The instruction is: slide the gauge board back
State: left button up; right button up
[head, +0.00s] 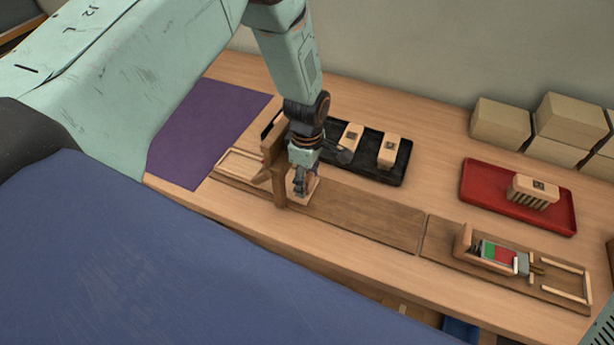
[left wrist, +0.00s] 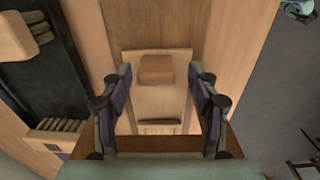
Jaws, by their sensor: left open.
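A pale board with a raised brown block, which looks like the gauge board (head: 302,194), lies on the long brown wooden track (head: 370,219), beside an upright wooden stand (head: 276,172). In the left wrist view the board (left wrist: 160,100) shows below my gripper, with its brown block (left wrist: 156,70) just ahead of the fingertips. The gripper hides part of the board in the head view. My right gripper is not seen.
A black tray (head: 375,170) with pale brush blocks lies behind the track. A red tray (head: 480,180) holds a bristled block (head: 533,191). A wooden fixture with a green and red panel (head: 498,254) sits at right. Cardboard boxes (head: 500,122) stand behind. A purple mat (head: 205,135) lies left.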

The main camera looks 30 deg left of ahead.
pick_arm(q)
jog(key=shift+c, duration=0.6)
jog(key=shift+w+d+f, duration=0.15)
jog(key=shift+w+d, duration=0.15)
jog(key=shift+w, duration=0.1)
jog(key=c, duration=0.4)
jog(key=shift+s+a, duration=0.2)
jog(key=c, duration=0.5)
jog(key=shift+w+d, duration=0.1)
jog(key=shift+w, duration=0.05)
grip_shut()
